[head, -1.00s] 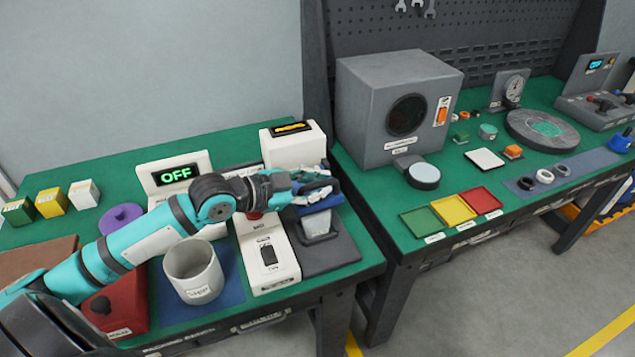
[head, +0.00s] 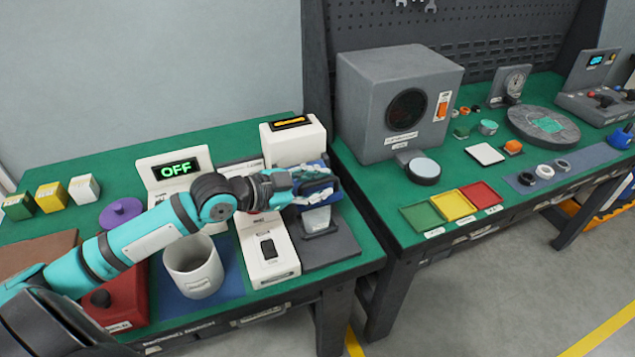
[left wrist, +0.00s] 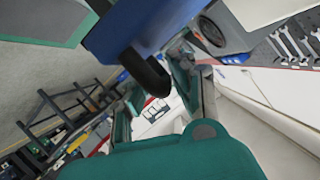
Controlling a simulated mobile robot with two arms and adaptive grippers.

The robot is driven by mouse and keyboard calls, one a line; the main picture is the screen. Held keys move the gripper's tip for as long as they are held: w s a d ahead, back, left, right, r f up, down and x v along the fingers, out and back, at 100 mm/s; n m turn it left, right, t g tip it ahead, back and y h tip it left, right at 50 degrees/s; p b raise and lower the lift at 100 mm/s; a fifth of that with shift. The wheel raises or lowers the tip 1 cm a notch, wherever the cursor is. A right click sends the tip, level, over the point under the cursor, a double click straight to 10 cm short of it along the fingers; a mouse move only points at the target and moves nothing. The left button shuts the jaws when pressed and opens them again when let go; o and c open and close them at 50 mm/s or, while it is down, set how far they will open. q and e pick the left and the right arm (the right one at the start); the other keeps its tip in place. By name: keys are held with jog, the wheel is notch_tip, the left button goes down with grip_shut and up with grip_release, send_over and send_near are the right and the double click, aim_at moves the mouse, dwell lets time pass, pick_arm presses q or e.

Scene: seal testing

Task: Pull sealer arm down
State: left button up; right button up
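The sealer is a white machine (head: 293,148) on the left bench, with an orange-lit display on top. Its blue sealer arm (head: 333,198) is mostly hidden behind my left gripper (head: 318,187) in the head view. In the left wrist view the blue arm (left wrist: 150,22) looms close, with a black rounded bar (left wrist: 148,72) below it. The fingers of my left gripper (left wrist: 160,98) stand apart, with the black bar's end seen between them; whether they touch it I cannot tell. A pale pouch-like piece (head: 317,218) stands below the arm. My right gripper is not in view.
An OFF display unit (head: 178,165), a white switch box (head: 268,262), a grey cup (head: 197,270) and a red box (head: 125,298) crowd the area under and beside my left arm. A second bench with a grey chamber (head: 365,95) stands at right.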

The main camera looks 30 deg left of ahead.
pick_arm(q)
jog(key=shift+r, duration=0.1)
jog(key=v, duration=0.5)
jog(key=shift+s+a, duration=0.1)
jog(key=shift+a, duration=0.05)
jog(key=v, duration=0.6)
jog(key=shift+s, duration=0.3)
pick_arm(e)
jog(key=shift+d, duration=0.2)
pick_arm(q)
jog(key=shift+a, duration=0.1)
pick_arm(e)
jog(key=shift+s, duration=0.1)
